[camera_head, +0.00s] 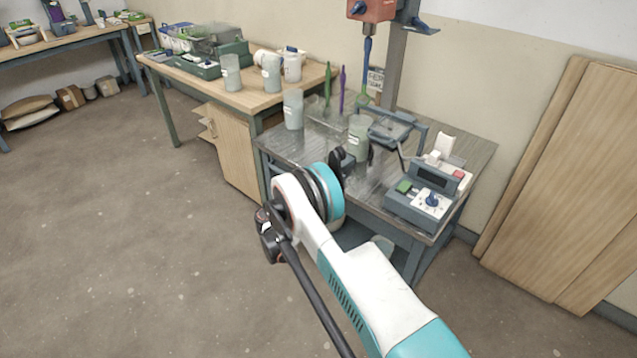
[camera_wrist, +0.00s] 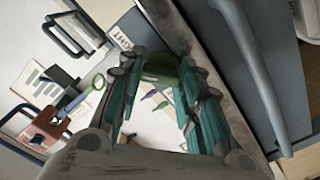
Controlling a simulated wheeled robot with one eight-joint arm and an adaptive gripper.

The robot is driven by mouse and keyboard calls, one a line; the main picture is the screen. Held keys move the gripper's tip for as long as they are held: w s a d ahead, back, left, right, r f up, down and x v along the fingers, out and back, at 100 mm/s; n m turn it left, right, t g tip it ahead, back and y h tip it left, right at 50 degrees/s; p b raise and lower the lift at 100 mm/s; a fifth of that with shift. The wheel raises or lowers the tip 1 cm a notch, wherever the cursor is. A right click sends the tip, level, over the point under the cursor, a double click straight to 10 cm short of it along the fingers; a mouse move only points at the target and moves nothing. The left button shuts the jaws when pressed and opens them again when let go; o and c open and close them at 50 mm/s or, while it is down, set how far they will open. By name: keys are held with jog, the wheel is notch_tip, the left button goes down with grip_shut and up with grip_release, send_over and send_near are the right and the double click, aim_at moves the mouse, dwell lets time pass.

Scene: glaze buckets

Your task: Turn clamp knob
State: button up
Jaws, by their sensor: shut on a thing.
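My gripper (camera_head: 356,158) is low over the metal-topped table, at the translucent greenish cup (camera_head: 359,138). In the wrist view, its teal-padded fingers (camera_wrist: 160,95) stand apart on either side of the greenish cup (camera_wrist: 160,66), closed on it. The fingers hide part of the cup. A mixer with a red head (camera_head: 371,9) stands on a grey column behind; its head also shows in the wrist view (camera_wrist: 40,135). A dark lever (camera_head: 420,27) sticks out at the column's top. I cannot tell which part is the clamp knob.
A cup (camera_head: 293,109) and upright green and purple tools (camera_head: 343,88) stand left. Wooden boards (camera_head: 560,180) lean right.

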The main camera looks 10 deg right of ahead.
jog(key=n, duration=2.2)
dwell(0.5)
jog(key=o, duration=1.1)
jog(key=shift+c, duration=0.2)
jog(key=shift+a, duration=0.15)
jog(key=v, duration=1.1)
jog(key=shift+s+a, duration=0.25)
jog(key=shift+a, duration=0.05)
